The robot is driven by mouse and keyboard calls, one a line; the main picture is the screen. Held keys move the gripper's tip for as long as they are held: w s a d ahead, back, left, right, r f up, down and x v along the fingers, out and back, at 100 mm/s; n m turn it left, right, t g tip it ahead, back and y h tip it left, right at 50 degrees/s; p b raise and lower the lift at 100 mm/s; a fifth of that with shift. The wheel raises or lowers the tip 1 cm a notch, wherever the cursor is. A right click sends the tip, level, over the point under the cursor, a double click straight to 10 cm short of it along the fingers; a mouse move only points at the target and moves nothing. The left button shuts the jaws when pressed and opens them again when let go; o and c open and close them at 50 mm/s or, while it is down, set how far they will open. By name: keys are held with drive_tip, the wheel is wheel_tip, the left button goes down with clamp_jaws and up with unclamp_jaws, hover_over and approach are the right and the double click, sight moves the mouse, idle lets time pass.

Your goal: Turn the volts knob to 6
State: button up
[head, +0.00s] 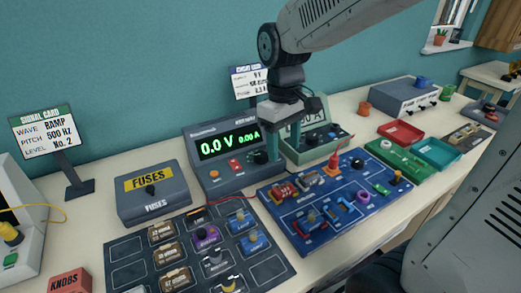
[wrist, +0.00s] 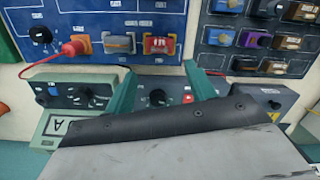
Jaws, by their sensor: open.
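The grey power supply (head: 203,166) stands at the back of the table, its green display (head: 228,144) reading 0.0 V and 0.00 A. A dark round knob (head: 260,157) is on the right of its sloped front, with a white mark beside it. In the wrist view the knob (wrist: 157,97) shows between my two teal fingers, apart from both. I cannot read its label or setting. My gripper (head: 284,149) is open and empty, pointing down over the supply's right end; it also shows in the wrist view (wrist: 160,70). Its depth above the knob is unclear.
A green-grey instrument (head: 318,147) stands close right of the supply, partly behind my gripper. The blue circuit board (head: 330,215) lies in front. A fuses box (head: 153,195) is at left, and a dark component board (head: 125,245) is front left.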

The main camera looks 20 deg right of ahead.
drive_tip(key=w+f+n, duration=0.2)
drive_tip(key=w+n, duration=0.1)
drive_tip(key=w, duration=0.3)
drive_tip(key=n+t, duration=0.1)
drive_tip(key=n, duration=0.1)
hover_over(261, 154)
drive_tip(key=shift+r, duration=0.3)
drive_tip(key=shift+r+n, duration=0.1)
drive_tip(key=shift+n, duration=0.2)
drive_tip(key=shift+w+f, duration=0.1)
drive_tip(key=shift+f, duration=0.1)
wheel_tip(261, 154, down, 8)
drive_tip(key=shift+r, duration=0.25)
drive_tip(key=c, duration=1)
